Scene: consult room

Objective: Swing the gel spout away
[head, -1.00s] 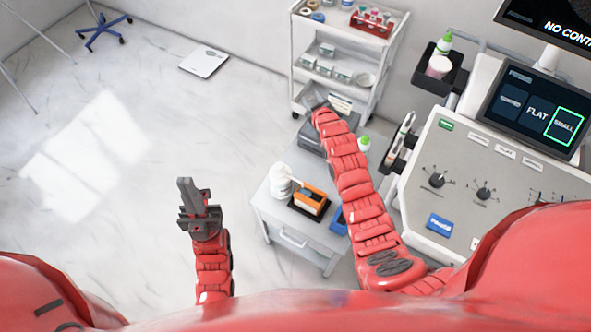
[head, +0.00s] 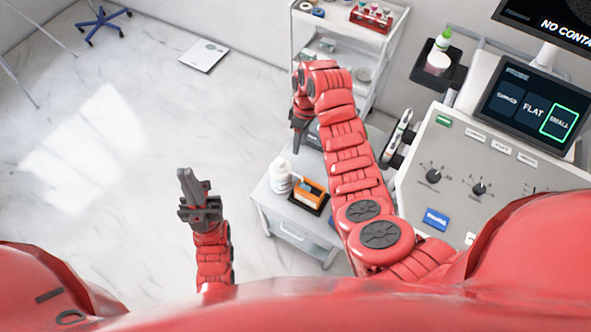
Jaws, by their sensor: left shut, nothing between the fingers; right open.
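A white pump bottle (head: 279,178) stands on the low grey cabinet (head: 264,205), with a short spout at its top pointing right toward an orange box in a dark tray (head: 313,193). My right gripper (head: 297,139) hangs pointing down above and slightly right of the bottle, apart from it in the picture. It is open and its fingers are small and dark here. My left gripper (head: 187,182) is shut and empty, raised over the bare floor to the left of the cabinet. My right arm hides the cabinet's right part.
A white shelf cart (head: 298,55) with a red tube rack (head: 371,17) stands behind. At right is a console (head: 455,175) with knobs, a screen (head: 530,105), and a dark holder (head: 430,75) with a green-capped bottle (head: 444,40).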

